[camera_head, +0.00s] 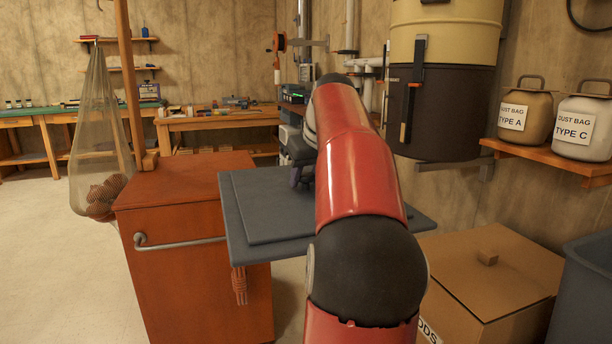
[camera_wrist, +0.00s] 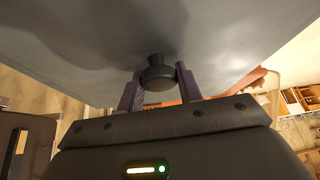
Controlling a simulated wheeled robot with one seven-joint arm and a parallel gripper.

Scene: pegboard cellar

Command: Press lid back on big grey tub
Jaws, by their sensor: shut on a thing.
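The big grey lid (camera_head: 245,225) is a flat slab with a raised middle panel, seen beside the orange cabinet. It hangs level, its left edge overlapping the cabinet's right side in the picture. My gripper (camera_head: 297,180) is above it, partly hidden behind my red arm. In the wrist view my gripper (camera_wrist: 160,84) has its two purple fingers on either side of the lid's dark round knob (camera_wrist: 154,72), shut on it. The lid's grey face (camera_wrist: 90,45) fills the upper part there. The big grey tub (camera_head: 588,295) stands at the lower right, mostly cut off by the picture edge.
An orange cabinet (camera_head: 200,265) with a side rail stands left of the lid. A cardboard box (camera_head: 490,275) sits between my arm and the tub. A shelf (camera_head: 560,165) with two dust-bag canisters and a dark drum (camera_head: 440,110) are above. Open floor (camera_head: 60,260) lies left.

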